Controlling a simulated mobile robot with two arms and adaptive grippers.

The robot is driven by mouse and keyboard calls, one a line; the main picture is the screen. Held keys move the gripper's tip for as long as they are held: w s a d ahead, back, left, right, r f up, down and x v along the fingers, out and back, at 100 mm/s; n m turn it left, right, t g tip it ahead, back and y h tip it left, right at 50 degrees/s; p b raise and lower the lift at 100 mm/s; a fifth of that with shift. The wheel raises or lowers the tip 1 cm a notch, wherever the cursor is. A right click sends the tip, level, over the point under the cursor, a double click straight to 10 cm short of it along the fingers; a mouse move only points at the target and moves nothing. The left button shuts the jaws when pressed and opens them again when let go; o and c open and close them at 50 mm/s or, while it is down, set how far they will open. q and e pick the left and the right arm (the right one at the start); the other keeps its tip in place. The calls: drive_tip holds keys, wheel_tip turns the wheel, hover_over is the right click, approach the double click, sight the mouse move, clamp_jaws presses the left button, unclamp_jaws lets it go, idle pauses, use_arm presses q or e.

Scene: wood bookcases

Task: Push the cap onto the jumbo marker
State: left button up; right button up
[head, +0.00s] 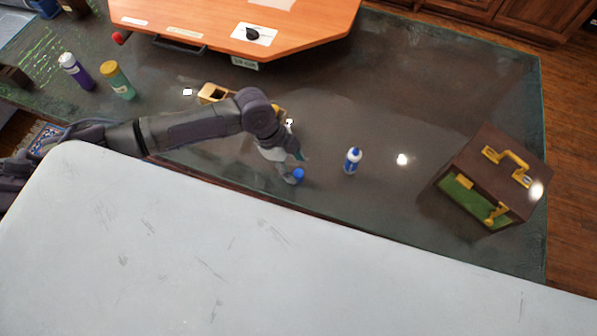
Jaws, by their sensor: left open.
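A white and blue marker (353,161) stands on the dark glossy tabletop, right of the middle of the head view. A small blue cap (298,174) is to its left, at the tips of my left gripper (294,169). My left gripper points down toward the tabletop and is open. The arm hides part of the area around it, and I cannot tell whether a finger touches the cap. The marker stands apart from the gripper. My right gripper is not in view.
A brown box with yellow handles (497,178) stands at the right. Purple (77,72) and green (118,80) bottles stand at the left. A wooden holder (213,93) sits behind my arm. An orange board (235,25) covers the back. The tabletop around the marker is clear.

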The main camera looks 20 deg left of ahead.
sight(298, 172)
use_arm(q)
drive_tip(key=shift+x, duration=1.75)
drive_tip(key=shift+s, duration=0.1)
drive_tip(key=c, duration=0.9)
